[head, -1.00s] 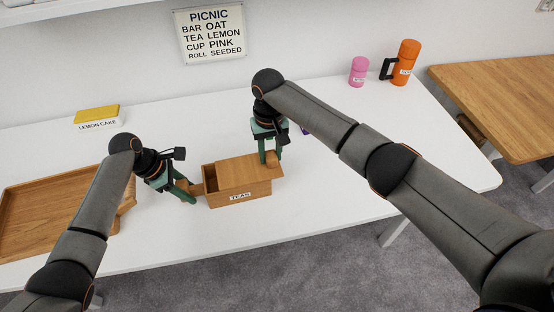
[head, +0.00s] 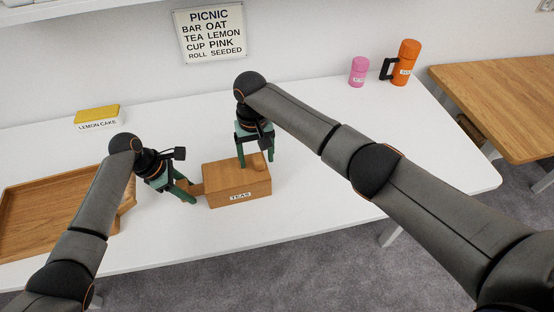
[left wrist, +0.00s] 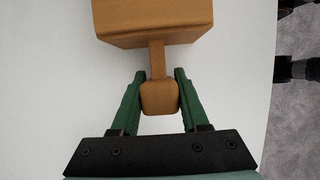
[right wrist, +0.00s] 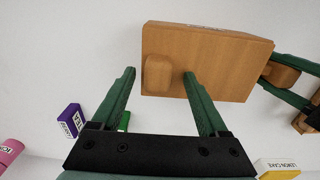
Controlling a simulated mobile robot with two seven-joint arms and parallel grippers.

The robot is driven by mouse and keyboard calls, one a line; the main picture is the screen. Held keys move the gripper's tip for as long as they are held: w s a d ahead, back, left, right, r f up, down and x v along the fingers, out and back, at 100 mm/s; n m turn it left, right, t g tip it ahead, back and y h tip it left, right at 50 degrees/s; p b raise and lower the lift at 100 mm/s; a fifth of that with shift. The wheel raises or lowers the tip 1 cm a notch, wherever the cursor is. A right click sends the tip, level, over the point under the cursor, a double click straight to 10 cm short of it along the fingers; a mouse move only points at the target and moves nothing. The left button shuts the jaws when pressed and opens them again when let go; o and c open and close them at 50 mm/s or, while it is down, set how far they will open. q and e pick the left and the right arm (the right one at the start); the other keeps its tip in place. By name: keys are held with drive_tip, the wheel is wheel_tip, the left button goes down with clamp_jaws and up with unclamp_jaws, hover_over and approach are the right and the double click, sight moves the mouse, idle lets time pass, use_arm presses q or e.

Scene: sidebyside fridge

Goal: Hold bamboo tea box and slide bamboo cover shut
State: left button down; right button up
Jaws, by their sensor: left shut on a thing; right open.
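The bamboo tea box (head: 237,200), labelled TEAS, stands on the white table. Its bamboo cover (head: 225,172) lies over the top with no dark opening showing, and it also shows in the right wrist view (right wrist: 215,65). My left gripper (head: 192,192) is shut on the box's side handle, whose block end (left wrist: 160,97) sits between the fingers. My right gripper (head: 256,160) is open above the cover's right end. Its fingers stand apart on either side of the cover's knob (right wrist: 158,75), with gaps showing.
A wooden tray (head: 45,210) lies left of the box, close to my left gripper. A lemon cake box (head: 98,117) is at the back left. A pink canister (head: 359,72) and an orange flask (head: 405,65) stand at the back right. A purple box (right wrist: 72,120) is behind my right gripper.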

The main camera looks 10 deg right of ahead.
drive_tip(key=shift+r, duration=3.5)
use_arm(q)
drive_tip(key=shift+c, duration=1.6)
unclamp_jaws()
drive_tip(key=v, duration=1.2)
drive_tip(key=shift+s, duration=0.1)
use_arm(e)
drive_tip(key=shift+s, duration=0.1)
